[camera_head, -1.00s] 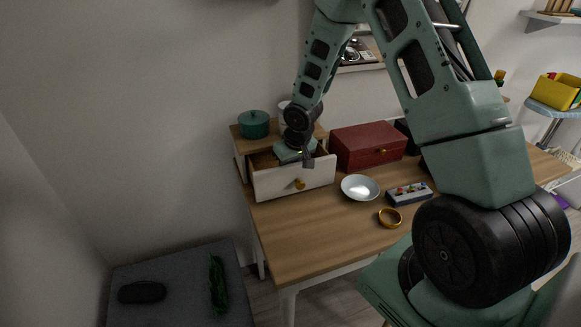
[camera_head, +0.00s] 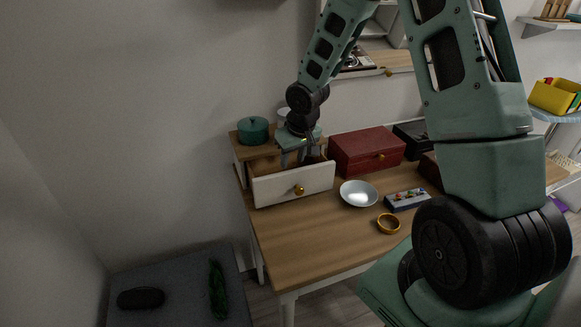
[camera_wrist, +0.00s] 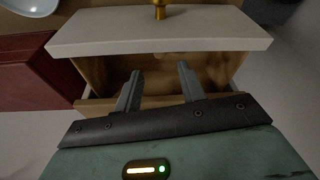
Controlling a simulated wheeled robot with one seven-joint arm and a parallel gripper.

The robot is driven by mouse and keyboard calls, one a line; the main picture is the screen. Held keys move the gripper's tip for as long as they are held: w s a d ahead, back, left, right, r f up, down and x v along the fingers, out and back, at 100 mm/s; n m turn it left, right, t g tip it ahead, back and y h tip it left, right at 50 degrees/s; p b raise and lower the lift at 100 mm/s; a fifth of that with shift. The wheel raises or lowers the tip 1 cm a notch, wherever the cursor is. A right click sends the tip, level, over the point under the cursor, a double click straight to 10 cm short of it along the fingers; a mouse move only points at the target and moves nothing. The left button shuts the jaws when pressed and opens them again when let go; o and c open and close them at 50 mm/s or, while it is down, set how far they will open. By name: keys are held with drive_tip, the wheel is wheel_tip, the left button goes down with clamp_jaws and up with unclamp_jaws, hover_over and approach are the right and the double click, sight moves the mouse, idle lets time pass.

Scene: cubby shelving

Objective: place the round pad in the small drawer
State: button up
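The small drawer (camera_head: 290,187) has a white front and a gold knob, and it stands pulled open from the wooden unit on the desk. It also shows in the wrist view (camera_wrist: 160,31), with its brown interior below the front. My gripper (camera_head: 296,156) points down over the open drawer. In the wrist view my gripper (camera_wrist: 160,82) has its two fingers apart, with nothing seen between them. I cannot make out the round pad for certain; a brown patch (camera_wrist: 216,72) shows at the right inside the drawer, but its shape is unclear.
A teal lidded pot (camera_head: 253,130) stands on the unit. A red box (camera_head: 365,151) is close on the drawer's right. A white bowl (camera_head: 359,194), a gold ring-shaped dish (camera_head: 388,223) and a small box with colored pieces (camera_head: 407,199) lie on the desk. The desk's front left is clear.

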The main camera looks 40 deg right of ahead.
drive_tip(key=v, duration=0.5)
drive_tip(key=s+a+r+n+g, duration=0.1)
drive_tip(key=s+a+r+n, duration=0.15)
drive_tip(key=s+a, duration=0.45)
drive_tip(key=s+a+r+n, duration=0.2)
drive_tip(key=s+a+r, duration=0.15)
drive_tip(key=a, duration=0.75)
drive_tip(key=s+a+r+n+g, duration=0.1)
drive_tip(key=s+a, duration=0.3)
drive_tip(key=s, duration=0.4)
drive_tip(key=s+a+r+n+g, duration=0.1)
drive_tip(key=s+a, duration=0.3)
drive_tip(key=s, duration=0.5)
drive_tip(key=shift+n+y+p, duration=0.3)
drive_tip(key=shift+n+y, duration=0.1)
drive_tip(key=shift+n, duration=0.45)
drive_tip(key=shift+r, duration=0.15)
